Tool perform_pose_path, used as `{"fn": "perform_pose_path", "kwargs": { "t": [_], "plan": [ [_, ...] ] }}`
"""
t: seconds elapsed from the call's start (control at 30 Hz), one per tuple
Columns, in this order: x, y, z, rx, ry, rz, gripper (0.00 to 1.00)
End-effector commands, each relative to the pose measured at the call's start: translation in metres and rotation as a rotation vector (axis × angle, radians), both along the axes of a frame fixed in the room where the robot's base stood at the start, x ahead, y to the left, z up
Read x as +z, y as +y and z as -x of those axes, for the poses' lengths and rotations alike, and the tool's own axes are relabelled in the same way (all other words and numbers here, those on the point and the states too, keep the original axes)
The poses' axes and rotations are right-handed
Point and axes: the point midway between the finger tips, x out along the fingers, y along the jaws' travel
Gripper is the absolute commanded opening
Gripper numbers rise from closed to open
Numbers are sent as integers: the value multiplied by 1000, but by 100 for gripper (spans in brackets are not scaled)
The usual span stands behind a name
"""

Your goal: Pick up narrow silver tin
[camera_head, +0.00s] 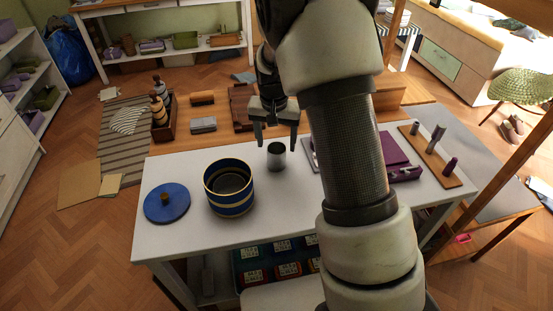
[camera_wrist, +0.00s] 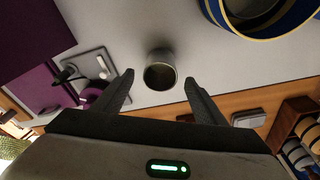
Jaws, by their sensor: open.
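The narrow silver tin (camera_head: 276,156) stands upright on the white table (camera_head: 290,208), a grey cylinder with a dark open top. My gripper (camera_head: 276,143) is open and empty, its two fingers pointing down above or just behind the tin. In the wrist view the tin (camera_wrist: 160,70) lies just beyond the fingertips, in line with the gap between the two fingers of my gripper (camera_wrist: 158,78). I see a clear gap between each finger and the tin there, and neither finger appears to touch it.
A blue striped canister (camera_head: 229,188) stands left of the tin, with a blue lid (camera_head: 167,203) farther left. Right of the tin, partly behind my arm, lies a purple item (camera_head: 393,148). A wooden board (camera_head: 431,157) holds small cylinders. Bare white tabletop surrounds the tin's front.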

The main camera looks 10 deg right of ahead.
Motion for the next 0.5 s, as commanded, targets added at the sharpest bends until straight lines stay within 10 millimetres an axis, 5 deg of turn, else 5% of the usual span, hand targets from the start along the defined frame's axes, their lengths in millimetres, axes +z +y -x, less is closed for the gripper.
{"fn": "perform_pose_path", "kwargs": {
  "t": [0.13, 0.37, 0.5],
  "plan": [
    [-24, -2, -4, -1, 0, 1, 65],
    [-27, -2, -5, 0, -2, 1, 65],
    [-27, -1, -5, 0, -2, 1, 47]
  ]
}}
